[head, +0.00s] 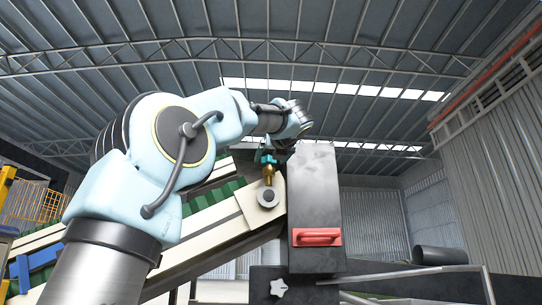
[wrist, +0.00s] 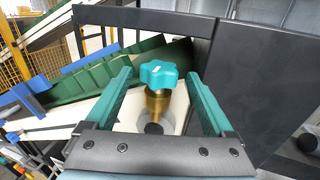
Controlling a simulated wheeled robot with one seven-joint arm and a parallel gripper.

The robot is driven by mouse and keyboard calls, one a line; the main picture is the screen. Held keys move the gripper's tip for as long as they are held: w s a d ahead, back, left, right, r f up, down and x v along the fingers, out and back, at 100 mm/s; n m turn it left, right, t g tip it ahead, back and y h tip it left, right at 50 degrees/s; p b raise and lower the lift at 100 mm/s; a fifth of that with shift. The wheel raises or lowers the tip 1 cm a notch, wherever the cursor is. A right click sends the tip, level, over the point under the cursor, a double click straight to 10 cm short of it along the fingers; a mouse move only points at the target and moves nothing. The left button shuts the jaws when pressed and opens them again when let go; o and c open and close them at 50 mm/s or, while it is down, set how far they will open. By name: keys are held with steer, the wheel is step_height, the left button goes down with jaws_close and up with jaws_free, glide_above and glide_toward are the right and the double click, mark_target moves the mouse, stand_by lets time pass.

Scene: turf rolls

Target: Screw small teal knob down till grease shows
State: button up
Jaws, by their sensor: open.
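The small teal knob (wrist: 159,74) has several lobes and a small white mark on top. It sits on a brass body (wrist: 155,102) in the wrist view. In the head view the knob (head: 268,158) is small, above the brass body (head: 268,174) and close to the cream conveyor side plate. My gripper (wrist: 161,72) is open, with one teal finger on each side of the knob. Gaps show between both fingers and the knob, so neither seems to touch it. In the head view the fingers are hard to make out below my wrist. I see no grease.
A dark upright housing (head: 314,200) with a red handle (head: 317,237) stands right beside the knob. The sloping conveyor (head: 215,228) has a green belt and cream sides. A white star-shaped knob (head: 279,288) is lower down. A dark roll (head: 440,256) lies at the right.

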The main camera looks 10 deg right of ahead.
steer(key=shift+c, duration=0.3)
steer(key=c, duration=1.3)
steer(key=shift+a+f+h+b, duration=0.1)
steer(key=shift+f+h+b, duration=0.05)
steer(key=shift+h+b, duration=0.2)
